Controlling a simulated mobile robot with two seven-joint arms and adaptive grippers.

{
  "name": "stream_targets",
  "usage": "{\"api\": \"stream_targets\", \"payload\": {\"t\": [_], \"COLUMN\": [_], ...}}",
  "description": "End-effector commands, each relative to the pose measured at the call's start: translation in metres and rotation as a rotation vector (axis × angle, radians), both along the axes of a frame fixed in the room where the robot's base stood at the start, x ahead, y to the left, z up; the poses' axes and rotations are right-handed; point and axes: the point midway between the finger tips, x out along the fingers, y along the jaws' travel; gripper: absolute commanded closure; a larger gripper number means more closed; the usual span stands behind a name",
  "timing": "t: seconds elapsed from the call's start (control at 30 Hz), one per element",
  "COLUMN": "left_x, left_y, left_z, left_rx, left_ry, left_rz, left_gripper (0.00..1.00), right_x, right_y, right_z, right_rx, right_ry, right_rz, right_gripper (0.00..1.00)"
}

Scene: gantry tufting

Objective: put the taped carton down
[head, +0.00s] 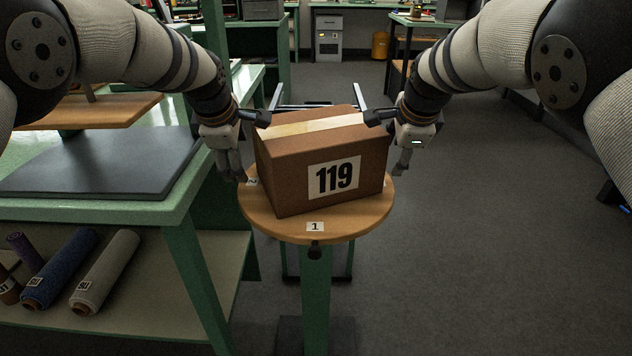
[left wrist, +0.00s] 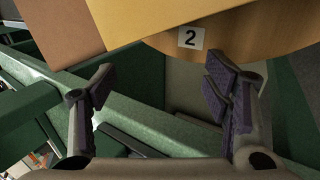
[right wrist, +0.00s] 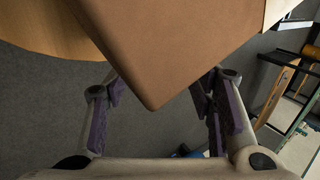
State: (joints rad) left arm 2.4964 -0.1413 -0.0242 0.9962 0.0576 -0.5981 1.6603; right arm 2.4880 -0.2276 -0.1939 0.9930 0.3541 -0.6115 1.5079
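The taped carton (head: 318,165) is brown, with a pale tape strip along its top and a white label "119" on its front. It appears to rest on a round wooden stool top (head: 270,222), turned a little and upright. My left gripper (head: 234,172) is beside the carton's left side, open and empty; its spread fingers show in the left wrist view (left wrist: 160,90). My right gripper (head: 400,165) is beside the right side, and its fingers are spread in the right wrist view (right wrist: 158,100), with a carton corner (right wrist: 155,85) beyond them. The carton's underside is hidden.
The stool top carries number tags "1" (head: 315,227) and "2" (left wrist: 191,38). A green workbench (head: 90,210) with a dark mat (head: 110,165) stands at left, with fabric rolls (head: 105,272) on its lower shelf. The floor (head: 480,240) at right is clear.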

Motion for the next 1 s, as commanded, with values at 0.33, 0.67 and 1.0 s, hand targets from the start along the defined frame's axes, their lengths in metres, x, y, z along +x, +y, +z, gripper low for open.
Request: {"api": "stream_targets", "payload": {"t": [0.33, 0.67, 1.0], "left_x": [0.0, 0.0, -0.02], "left_y": [0.003, 0.004, 0.004], "left_z": [0.0, 0.0, 0.038], "left_rx": [0.002, 0.003, 0.002], "left_ry": [-0.001, -0.001, -0.006], "left_rz": [0.003, 0.005, 0.006], "left_gripper": [0.28, 0.28, 0.28], "right_x": [-0.001, -0.001, -0.002], "right_y": [-0.004, -0.005, -0.005], "right_z": [-0.002, -0.003, -0.002], "right_rx": [-0.005, -0.007, -0.007], "right_ry": [0.006, 0.008, 0.008], "right_rz": [0.001, -0.001, -0.001], "right_gripper": [0.25, 0.25, 0.25]}}
